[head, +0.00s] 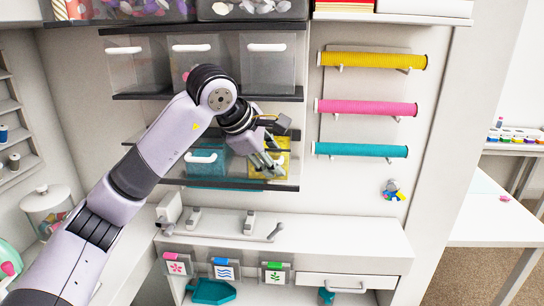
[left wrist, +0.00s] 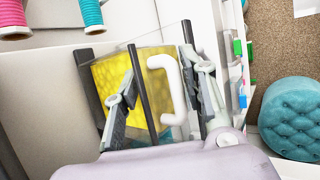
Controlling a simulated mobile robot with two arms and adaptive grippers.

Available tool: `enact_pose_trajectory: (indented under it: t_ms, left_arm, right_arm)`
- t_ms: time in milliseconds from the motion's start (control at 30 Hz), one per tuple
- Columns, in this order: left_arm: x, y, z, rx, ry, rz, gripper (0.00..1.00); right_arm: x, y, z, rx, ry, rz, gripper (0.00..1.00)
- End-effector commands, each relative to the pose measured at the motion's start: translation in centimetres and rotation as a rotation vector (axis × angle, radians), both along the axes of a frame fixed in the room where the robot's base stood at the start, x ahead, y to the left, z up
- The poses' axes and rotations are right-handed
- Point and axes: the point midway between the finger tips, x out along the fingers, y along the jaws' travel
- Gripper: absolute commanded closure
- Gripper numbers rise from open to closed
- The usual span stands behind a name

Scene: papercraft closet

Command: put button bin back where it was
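A clear-fronted bin with yellow contents (head: 283,143) and a white handle stands at the right of the lower shelf. I cannot tell whether this is the button bin. The same yellow bin (left wrist: 105,73) fills the middle of the left wrist view, its white handle (left wrist: 169,90) facing me. My left gripper (head: 266,166) is in front of this bin and hides part of it. In the left wrist view the fingers (left wrist: 165,100) are spread wide, one on each side of the handle, with gaps between; contact with the bin is unclear. My right gripper is out of view.
A teal bin (head: 207,164) stands left of the yellow one. Three clear bins (head: 135,70) line the shelf above, and filled bins (head: 252,8) stand at the top. Yellow, pink and teal rolls (head: 365,107) hang to the right. A work ledge (head: 330,238) lies below.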

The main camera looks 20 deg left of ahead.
Motion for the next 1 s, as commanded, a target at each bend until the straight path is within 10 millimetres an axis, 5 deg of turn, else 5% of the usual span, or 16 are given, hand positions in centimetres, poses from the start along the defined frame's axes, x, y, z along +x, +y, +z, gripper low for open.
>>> enact_pose_trajectory:
  t_ms: [167, 567, 1000]
  left_arm:
    - [0.0, 0.0, 0.1, 0.0, -0.001, 0.0, 0.48]
    - [-0.4, 0.2, 0.7, -0.001, -0.005, 0.002, 0.48]
    - [-5.6, 2.1, 7.3, 0.0, -0.006, 0.001, 0.48]
  right_arm:
    - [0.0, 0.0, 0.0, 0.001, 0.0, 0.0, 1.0]
    - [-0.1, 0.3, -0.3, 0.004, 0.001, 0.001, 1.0]
    - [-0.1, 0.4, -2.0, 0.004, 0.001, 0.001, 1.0]
